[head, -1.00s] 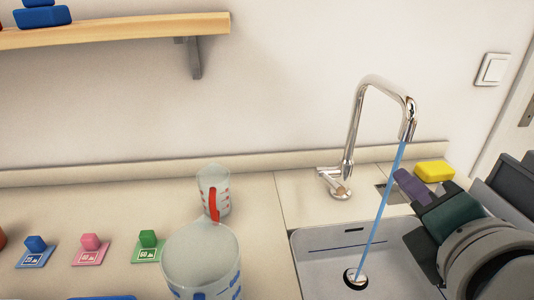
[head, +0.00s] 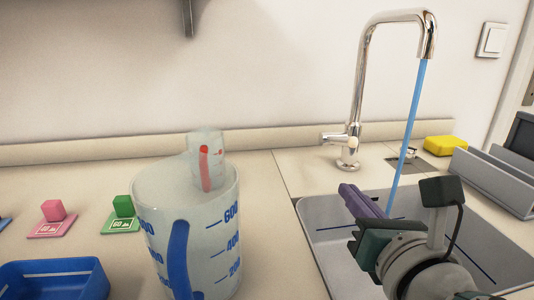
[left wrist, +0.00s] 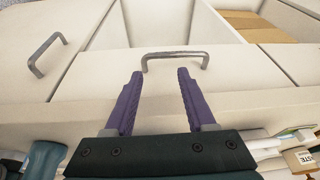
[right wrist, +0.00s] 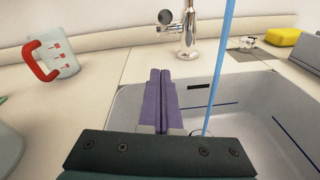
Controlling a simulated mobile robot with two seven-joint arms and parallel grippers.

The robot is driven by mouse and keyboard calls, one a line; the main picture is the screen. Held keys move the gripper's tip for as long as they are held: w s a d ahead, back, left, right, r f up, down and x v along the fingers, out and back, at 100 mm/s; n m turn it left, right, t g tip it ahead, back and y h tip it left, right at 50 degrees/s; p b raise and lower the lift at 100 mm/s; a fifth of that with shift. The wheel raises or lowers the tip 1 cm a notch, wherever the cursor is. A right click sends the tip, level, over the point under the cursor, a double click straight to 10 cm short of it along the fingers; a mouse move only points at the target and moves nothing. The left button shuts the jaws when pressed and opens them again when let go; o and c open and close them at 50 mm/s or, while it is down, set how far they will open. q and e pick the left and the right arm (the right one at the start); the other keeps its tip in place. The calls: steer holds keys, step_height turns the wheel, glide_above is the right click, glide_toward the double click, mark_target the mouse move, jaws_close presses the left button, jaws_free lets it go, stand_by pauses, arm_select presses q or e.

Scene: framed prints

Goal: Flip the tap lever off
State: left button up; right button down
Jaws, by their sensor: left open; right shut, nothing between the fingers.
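The chrome tap (head: 360,85) stands behind the sink, and a blue stream of water (head: 407,135) runs from its spout into the sink (head: 325,210). Its short lever (head: 332,139) sticks out to the left near the base; it also shows in the right wrist view (right wrist: 165,20). My right gripper (head: 360,200) is shut and empty, over the sink's left side, in front of and below the lever and apart from it. My left gripper (left wrist: 158,78) is open and empty, in front of a cabinet front with a metal handle (left wrist: 175,55); it is not in the head view.
A large measuring jug (head: 215,235) with a blue handle stands left of the sink, a smaller red-handled jug (head: 208,160) behind it. A yellow sponge (head: 440,145) lies right of the tap. A grey rack (head: 495,180) stands at the right. A blue tray (head: 55,280) is at the left.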

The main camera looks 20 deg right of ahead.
mark_target(337, 140)
steer(key=shift+w+d+r+p, duration=0.35)
steer(key=shift+w+r+p, duration=0.2)
steer(key=shift+w, duration=0.1)
steer(key=shift+w+d+r+p, duration=0.3)
steer(key=shift+w+r+p, duration=0.2)
steer(key=shift+w+r, duration=0.15)
steer(key=shift+w+d+r+p, duration=0.35)
steer(key=shift+w+r+p, duration=0.15)
steer(key=shift+w, duration=0.15)
